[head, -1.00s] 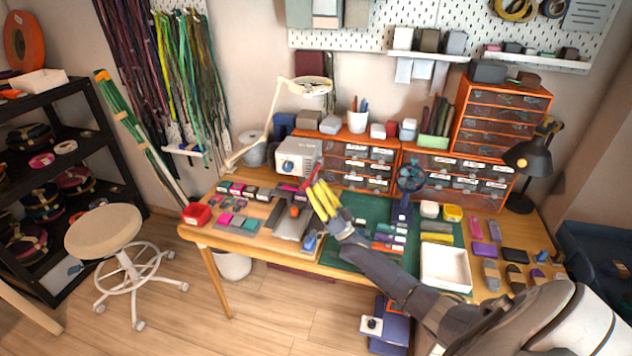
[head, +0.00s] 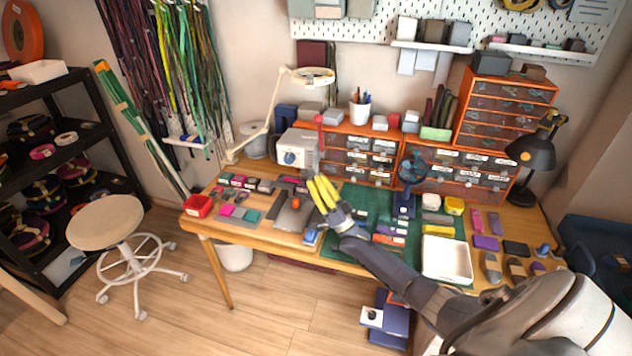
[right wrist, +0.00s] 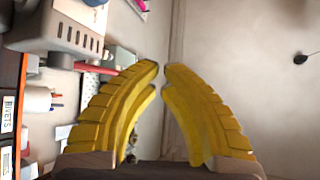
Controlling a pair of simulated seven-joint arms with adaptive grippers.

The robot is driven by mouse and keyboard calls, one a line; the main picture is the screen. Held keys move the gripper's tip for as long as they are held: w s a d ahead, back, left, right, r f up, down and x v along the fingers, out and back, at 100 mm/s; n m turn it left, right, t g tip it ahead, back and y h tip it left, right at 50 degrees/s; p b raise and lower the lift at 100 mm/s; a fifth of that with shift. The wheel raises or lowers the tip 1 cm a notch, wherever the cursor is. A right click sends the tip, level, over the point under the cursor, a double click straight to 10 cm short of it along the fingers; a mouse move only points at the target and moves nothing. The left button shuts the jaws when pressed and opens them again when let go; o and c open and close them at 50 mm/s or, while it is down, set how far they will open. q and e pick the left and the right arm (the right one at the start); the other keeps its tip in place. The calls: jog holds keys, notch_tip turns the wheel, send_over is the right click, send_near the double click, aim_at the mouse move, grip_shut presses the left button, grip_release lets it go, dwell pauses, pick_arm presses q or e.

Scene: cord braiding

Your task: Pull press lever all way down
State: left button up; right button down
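The press (head: 292,216) is a grey device with an orange spot on top, near the front edge of the table, left of the green mat. A thin lever with a red ball knob (head: 318,118) stands upright in front of the orange drawers; its lower end is hard to make out. My right gripper (head: 316,180) has yellow ribbed fingers, below the knob and up right of the press, apart from the knob. In the right wrist view its fingertips (right wrist: 160,66) nearly meet, with nothing seen between them. My left gripper is not in view.
A white machine with a blue dial (head: 292,157) stands behind the press. A small blue fan (head: 406,190) and a white tray (head: 446,260) are to the right. Small coloured blocks lie left of the press. The green mat (head: 366,204) has some bare room.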

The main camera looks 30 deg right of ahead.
jog(key=shift+d, duration=0.15)
dwell(0.4)
jog(key=s+d, duration=0.1)
jog(key=s, duration=0.6)
jog(key=shift+s+d+f, duration=0.35)
jog(key=shift+s+d, duration=0.05)
dwell(0.3)
jog(key=shift+a, duration=0.1)
dwell(0.5)
